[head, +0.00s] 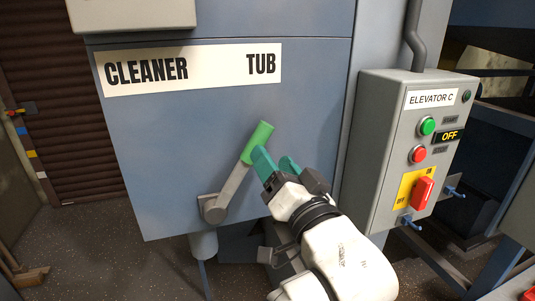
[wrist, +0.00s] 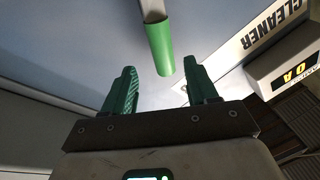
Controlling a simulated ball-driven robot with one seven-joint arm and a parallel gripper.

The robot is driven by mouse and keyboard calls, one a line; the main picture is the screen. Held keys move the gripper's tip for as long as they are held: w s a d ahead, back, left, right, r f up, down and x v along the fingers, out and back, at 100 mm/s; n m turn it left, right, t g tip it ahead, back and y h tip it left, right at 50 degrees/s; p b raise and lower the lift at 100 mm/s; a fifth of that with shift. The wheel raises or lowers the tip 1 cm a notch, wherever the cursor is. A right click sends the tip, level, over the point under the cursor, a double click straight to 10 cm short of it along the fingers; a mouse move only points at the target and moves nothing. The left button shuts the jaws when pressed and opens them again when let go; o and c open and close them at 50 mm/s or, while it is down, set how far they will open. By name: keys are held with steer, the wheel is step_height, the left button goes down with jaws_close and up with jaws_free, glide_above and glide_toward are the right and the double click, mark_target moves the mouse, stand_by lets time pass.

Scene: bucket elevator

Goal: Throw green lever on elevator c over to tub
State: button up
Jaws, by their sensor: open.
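The green lever grip (head: 256,143) sits on a grey lever arm (head: 232,188) that pivots low on the blue-grey elevator panel. The lever leans up and to the right, its grip below the TUB end of the CLEANER/TUB label (head: 190,68). My gripper (head: 272,160) is open with teal fingers, just right of the grip; its left fingertip overlaps the grip's lower edge in the head view. In the wrist view the green grip (wrist: 160,47) lies just ahead of my open fingertips (wrist: 160,76), in line with the gap. I cannot tell whether a finger touches it.
A grey control box (head: 385,150) labelled ELEVATOR C stands to the right, with a green button (head: 427,126), a red button (head: 417,154), an OFF display (head: 450,136) and a red switch (head: 422,193). A brown shutter (head: 70,130) is at left. The panel left of the lever is clear.

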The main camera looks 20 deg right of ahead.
steer(key=v, duration=0.6)
steer(key=shift+b, duration=0.35)
steer(key=s+d+f+n+g+h, duration=0.1)
steer(key=s+d+f+g, duration=0.15)
steer(key=f, duration=0.65)
steer(key=s+d+f+n+g+p, duration=0.1)
steer(key=s+d+f+g, duration=0.2)
steer(key=f, duration=0.6)
steer(key=s+d+f+n+g+h, duration=0.1)
steer(key=d+f+g, duration=0.1)
steer(key=f+g, duration=0.5)
steer(key=s+d+f+n+g, duration=0.2)
steer(key=s+f+g, duration=0.5)
steer(key=s+f, duration=0.9)
steer(key=s, duration=0.4)
steer(key=shift+d+p, duration=0.35)
steer(key=shift+p, duration=0.05)
steer(key=shift+f, duration=0.1)
